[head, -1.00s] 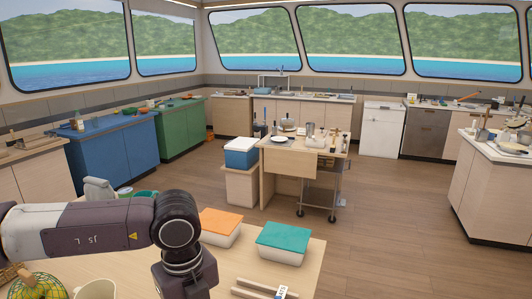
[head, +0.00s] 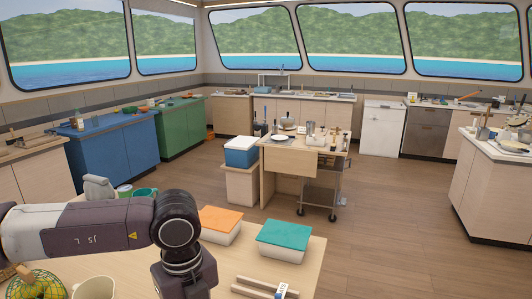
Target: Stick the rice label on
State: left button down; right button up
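Two white boxes stand on the near wooden table, one with an orange lid (head: 220,219) and one with a teal lid (head: 284,235). No label shows on the sides I can see. A small white piece with blue marks (head: 281,291) is at the bottom edge, by two pale wooden bars (head: 262,286). It may be a label, but its writing is too small to read. My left arm comes in from the left and its wrist bends down left of the boxes. The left gripper is below the picture. My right arm and gripper are not in view.
A cream mug (head: 94,288) and a yellow fruit in a net or basket (head: 38,283) are at the lower left. A teal cup (head: 145,192) stands behind my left arm. The table (head: 308,262) is bare right of the boxes.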

pick_arm(q)
jog(key=shift+s+a+f+b, duration=0.15)
jog(key=shift+s+f+b, duration=0.05)
jog(key=shift+f+b, duration=0.45)
dwell(1.6)
jog(key=shift+f+b, duration=0.3)
jog(key=shift+b, duration=1.05)
dwell(3.1)
jog(key=shift+r, duration=0.1)
dwell(0.6)
jog(key=shift+w+r+p, duration=0.25)
jog(key=shift+r+p, duration=0.25)
jog(key=shift+r, duration=0.75)
jog(key=shift+r+p, duration=0.55)
jog(key=shift+r, duration=1.3)
